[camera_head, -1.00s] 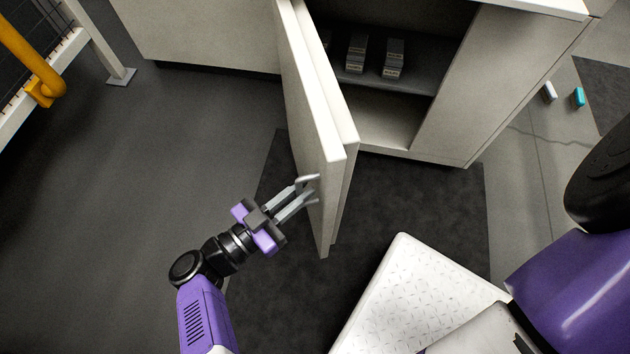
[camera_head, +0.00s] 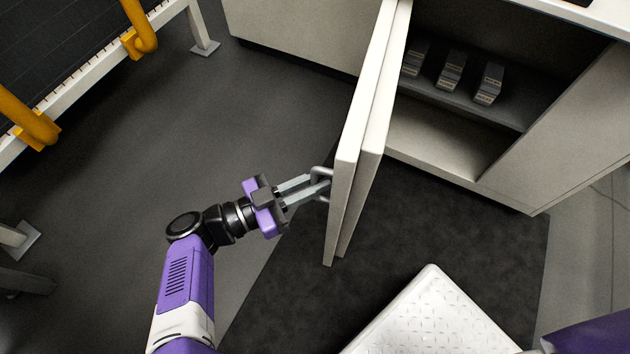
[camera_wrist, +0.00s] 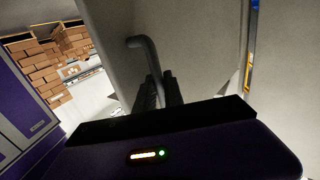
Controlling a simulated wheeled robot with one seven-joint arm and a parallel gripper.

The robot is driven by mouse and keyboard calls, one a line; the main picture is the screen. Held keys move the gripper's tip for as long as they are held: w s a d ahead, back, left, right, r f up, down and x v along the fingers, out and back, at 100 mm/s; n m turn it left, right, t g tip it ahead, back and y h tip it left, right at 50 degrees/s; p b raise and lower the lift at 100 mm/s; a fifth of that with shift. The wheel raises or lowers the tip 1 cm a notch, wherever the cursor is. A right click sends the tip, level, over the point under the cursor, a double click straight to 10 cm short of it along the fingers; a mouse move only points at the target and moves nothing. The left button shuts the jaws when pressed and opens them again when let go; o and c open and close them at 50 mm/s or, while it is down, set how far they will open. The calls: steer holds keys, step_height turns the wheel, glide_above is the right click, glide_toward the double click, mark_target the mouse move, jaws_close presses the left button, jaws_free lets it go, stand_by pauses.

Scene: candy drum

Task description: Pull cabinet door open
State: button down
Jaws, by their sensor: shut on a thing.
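The white cabinet door (camera_head: 359,136) stands swung wide open from the cabinet (camera_head: 440,142), seen nearly edge-on in the head view. Its grey bar handle (camera_head: 322,171) is on the door's left face, near the free edge. My gripper (camera_head: 318,184) is shut on the handle, with its fingers reaching in from the left. In the wrist view the handle (camera_wrist: 146,52) rises from between the dark fingers (camera_wrist: 158,92) against the pale door face. The exact contact of the fingertips is hard to see there.
Inside the cabinet, several small grey boxes (camera_head: 452,71) stand on a dark shelf (camera_head: 500,110). A dark mat (camera_head: 430,228) lies on the floor before it. A white-framed conveyor with yellow rails (camera_head: 140,35) is at upper left. The floor left of the door is clear.

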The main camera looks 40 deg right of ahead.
steer(key=c, duration=1.5)
jaws_free()
steer(key=shift+o, duration=0.2)
steer(key=v, duration=0.7)
steer(key=shift+a+b, duration=0.3)
steer(key=shift+a, duration=0.1)
